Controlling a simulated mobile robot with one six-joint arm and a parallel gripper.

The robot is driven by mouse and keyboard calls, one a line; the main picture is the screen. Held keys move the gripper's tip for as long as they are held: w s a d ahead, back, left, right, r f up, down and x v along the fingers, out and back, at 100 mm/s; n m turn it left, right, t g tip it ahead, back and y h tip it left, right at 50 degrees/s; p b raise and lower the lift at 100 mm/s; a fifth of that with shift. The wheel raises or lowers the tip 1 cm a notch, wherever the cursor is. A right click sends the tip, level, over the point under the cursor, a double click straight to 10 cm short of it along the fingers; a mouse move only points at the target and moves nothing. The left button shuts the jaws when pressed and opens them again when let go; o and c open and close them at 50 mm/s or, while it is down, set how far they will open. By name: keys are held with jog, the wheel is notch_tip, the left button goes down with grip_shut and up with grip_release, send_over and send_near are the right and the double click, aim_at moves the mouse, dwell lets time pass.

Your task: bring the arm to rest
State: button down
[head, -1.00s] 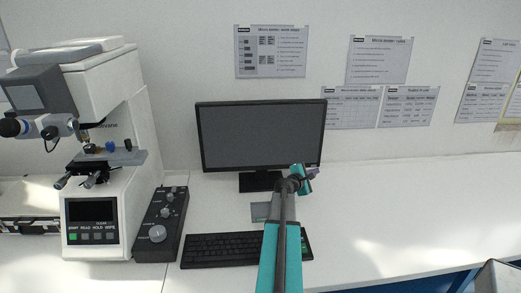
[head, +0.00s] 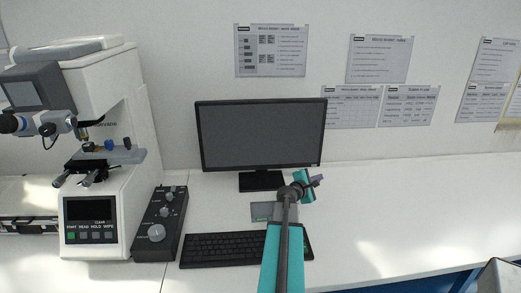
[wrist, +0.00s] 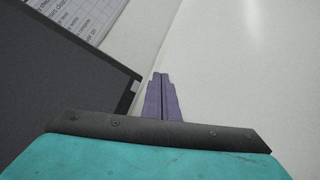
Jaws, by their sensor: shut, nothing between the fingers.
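My arm, teal and dark grey, reaches up from the bottom of the head view over the keyboard. My gripper (head: 317,180) is at its end, in front of the monitor's lower right corner in the picture. In the wrist view the purple fingers of my gripper (wrist: 161,80) lie side by side, shut, with nothing between them. They point toward the white wall and the table surface, beside the dark monitor (wrist: 70,85).
The monitor (head: 262,135) stands behind my arm, with a keyboard (head: 215,248) below. A hardness tester (head: 105,190) and a black control box (head: 158,225) stand at left. The white table (head: 410,215) is clear at right. A grey bin-like object (head: 497,277) shows at lower right.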

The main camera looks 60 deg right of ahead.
jog(key=shift+s+a, duration=0.25)
jog(key=shift+a, duration=0.05)
dwell(0.5)
